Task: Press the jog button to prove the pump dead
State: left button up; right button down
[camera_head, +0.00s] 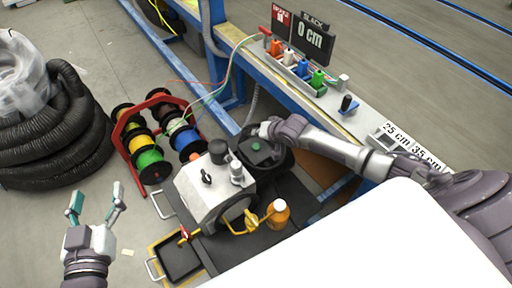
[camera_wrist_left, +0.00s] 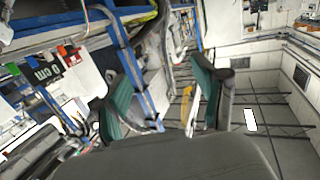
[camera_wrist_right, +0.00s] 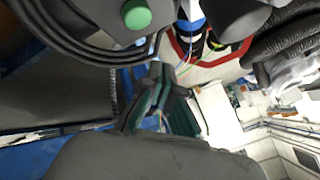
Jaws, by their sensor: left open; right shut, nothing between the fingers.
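The green jog button (camera_head: 256,146) sits on a dark rounded housing behind the grey-white pump unit (camera_head: 195,187). In the right wrist view the green button (camera_wrist_right: 137,13) shows at the top edge, with dark rings around it. My right gripper (camera_head: 262,132) is shut and empty at the housing's far side, close to the button; in the right wrist view its fingers (camera_wrist_right: 156,92) appear apart from the button. My left gripper (camera_head: 96,197) is open and empty over the floor at the left; its spread fingers also show in the left wrist view (camera_wrist_left: 165,75).
Cable spools (camera_head: 145,160) in a red rack stand left of the pump. An orange bottle (camera_head: 278,214) and a yellow-edged tray (camera_head: 180,260) are beside the pump. A blue-framed bench with coloured connectors (camera_head: 298,67) and a "0 cm" slack display (camera_head: 311,40) runs behind.

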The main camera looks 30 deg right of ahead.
aim_at(257, 147)
jog(key=shift+f+b, duration=0.6)
jog(key=shift+f, duration=0.05)
notch_tip(257, 147, down, 2)
jog(key=shift+f+b, duration=0.2)
jog(key=shift+b, duration=0.45)
pick_arm(q)
notch_tip(257, 147, up, 11)
jog(key=s+d+t+h, duration=0.1)
jog(key=s+t+h, duration=0.1)
jog(key=t, duration=0.5)
jog(key=shift+s+t+h, duration=0.2)
jog(key=shift+t+h, duration=0.1)
pick_arm(e)
jog(key=shift+f, duration=0.15)
pick_arm(q)
jog(key=shift+r, duration=0.1)
pick_arm(e)
jog(key=shift+f, duration=0.1)
jog(key=shift+f, duration=0.3)
